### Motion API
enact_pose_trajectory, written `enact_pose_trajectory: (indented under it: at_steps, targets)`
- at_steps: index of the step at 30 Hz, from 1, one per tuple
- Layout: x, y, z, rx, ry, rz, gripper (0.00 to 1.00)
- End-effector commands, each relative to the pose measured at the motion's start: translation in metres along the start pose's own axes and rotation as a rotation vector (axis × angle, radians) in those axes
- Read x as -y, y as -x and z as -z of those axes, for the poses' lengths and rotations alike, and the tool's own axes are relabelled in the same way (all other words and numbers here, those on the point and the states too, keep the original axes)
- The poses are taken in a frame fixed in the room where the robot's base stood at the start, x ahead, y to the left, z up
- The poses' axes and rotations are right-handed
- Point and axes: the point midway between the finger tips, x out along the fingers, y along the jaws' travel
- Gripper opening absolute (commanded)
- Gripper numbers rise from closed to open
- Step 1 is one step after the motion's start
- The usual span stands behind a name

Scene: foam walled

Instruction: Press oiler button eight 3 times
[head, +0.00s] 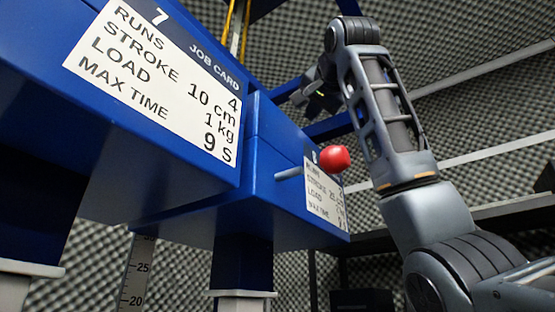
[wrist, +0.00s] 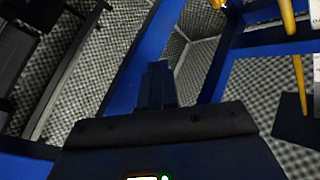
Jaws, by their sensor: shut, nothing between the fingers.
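I cannot pick out an oiler button in either view. A blue unit with a white card headed 8 (head: 325,190) stands right of centre in the head view, partly behind a red ball knob (head: 335,158) on a grey rod. My gripper (head: 312,98) is above and beyond this unit, small and dark against blue beams. In the wrist view my gripper (wrist: 158,80) is shut and empty. Its fingers point toward blue beams and a patterned foam wall, and I see no contact at the tips.
A nearer blue unit with job card 7 (head: 160,80) fills the upper left. A ruler strip (head: 138,272) hangs below it. Grey rails (head: 490,150) cross the foam wall at right.

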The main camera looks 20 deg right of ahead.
Motion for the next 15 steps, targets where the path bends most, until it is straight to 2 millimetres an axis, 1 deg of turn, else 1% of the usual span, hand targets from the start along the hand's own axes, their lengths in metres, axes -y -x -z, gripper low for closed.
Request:
enact_pose_trajectory:
  at_steps: [8, 11, 15]
  targets:
    - [0.002, -0.002, -0.001, 0.000, 0.001, -0.001, 0.00]
    - [0.006, -0.007, -0.004, -0.001, 0.003, -0.001, 0.00]
    - [0.015, -0.019, -0.011, 0.001, 0.003, -0.002, 0.00]
